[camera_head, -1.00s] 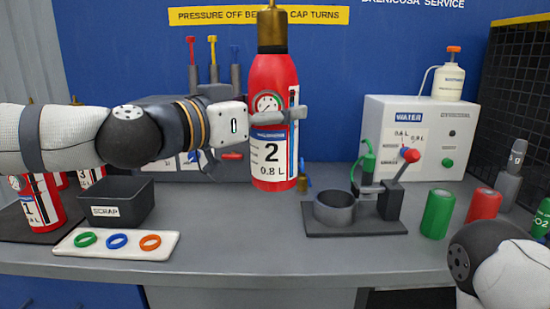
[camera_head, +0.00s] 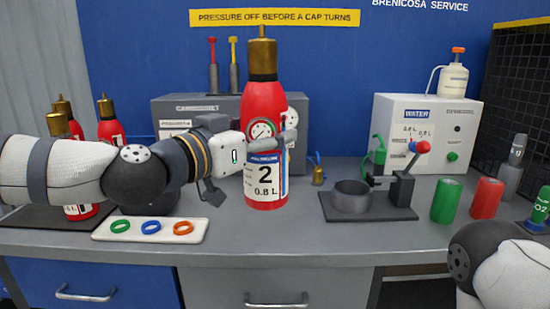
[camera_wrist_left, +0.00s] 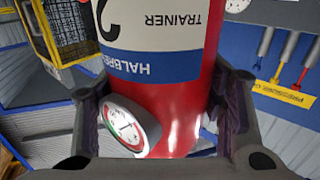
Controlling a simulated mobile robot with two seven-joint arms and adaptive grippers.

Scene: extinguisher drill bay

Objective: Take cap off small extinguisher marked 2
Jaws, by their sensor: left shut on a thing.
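The red extinguisher marked 2 and 0.8 L (camera_head: 265,108) stands upright in my left gripper (camera_head: 287,138), left of the clamp stand. Its brass cap (camera_head: 262,55) is on top. A round gauge (camera_head: 261,130) faces me. In the left wrist view the red body (camera_wrist_left: 178,108) appears upside down between the two fingers, with the gauge (camera_wrist_left: 127,127) beside the left finger. The left gripper is shut on the body at gauge height. Whether its base touches the bench is unclear. My right gripper is out of view; part of my right arm shows at lower right.
A clamp stand with a round cup (camera_head: 350,197) is right of the extinguisher. Green (camera_head: 446,200) and red (camera_head: 486,201) cylinders stand farther right. A white tray with coloured rings (camera_head: 150,229) lies front left. Other extinguishers (camera_head: 108,125) stand behind my left arm. A WATER box (camera_head: 430,130) stands behind.

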